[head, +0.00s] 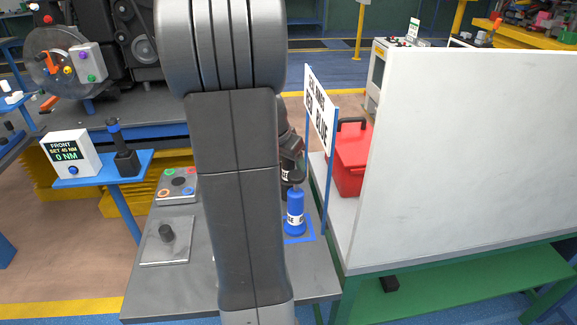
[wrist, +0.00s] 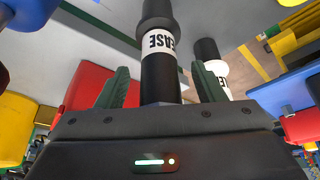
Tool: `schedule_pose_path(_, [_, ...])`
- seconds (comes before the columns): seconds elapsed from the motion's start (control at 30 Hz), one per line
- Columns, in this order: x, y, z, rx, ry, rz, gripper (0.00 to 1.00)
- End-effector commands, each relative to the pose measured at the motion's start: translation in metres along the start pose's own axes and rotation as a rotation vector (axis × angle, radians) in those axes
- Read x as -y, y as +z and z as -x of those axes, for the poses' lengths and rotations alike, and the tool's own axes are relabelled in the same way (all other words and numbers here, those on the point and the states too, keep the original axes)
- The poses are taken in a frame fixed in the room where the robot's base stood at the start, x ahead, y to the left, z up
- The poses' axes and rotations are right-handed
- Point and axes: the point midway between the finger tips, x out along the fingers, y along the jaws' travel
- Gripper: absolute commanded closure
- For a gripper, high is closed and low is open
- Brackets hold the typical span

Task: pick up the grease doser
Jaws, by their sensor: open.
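The grease doser (wrist: 158,75) is a black cylinder with a white label, partly readable as "EASE" and upside down in the wrist view. My gripper (wrist: 161,78) is open, with one green finger on each side of the doser's body. Small gaps show between the fingers and the doser. In the head view my arm hides most of this area; a dark cylinder with a white label (head: 287,175) shows partly behind the blue bottle, probably the doser.
A second dark, white-labelled cylinder (wrist: 207,52) is beside the doser in the wrist view. A sign (head: 320,110), a red box (head: 351,165) and a white panel (head: 465,160) stand to the right.

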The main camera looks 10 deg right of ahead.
Motion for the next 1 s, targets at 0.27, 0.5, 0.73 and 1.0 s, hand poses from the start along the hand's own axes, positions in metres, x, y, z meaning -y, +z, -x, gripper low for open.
schedule_pose_path(0.27, [0.000, 0.000, -0.002, -0.001, -0.001, 0.000, 0.42])
schedule_pose_path(0.5, [0.000, 0.000, -0.002, -0.001, -0.001, 0.000, 0.81])
schedule_pose_path(0.73, [0.000, 0.000, -0.001, -0.001, -0.001, 0.000, 0.81])
schedule_pose_path(1.0, [0.001, -0.008, 0.017, -0.004, -0.003, -0.002, 0.81])
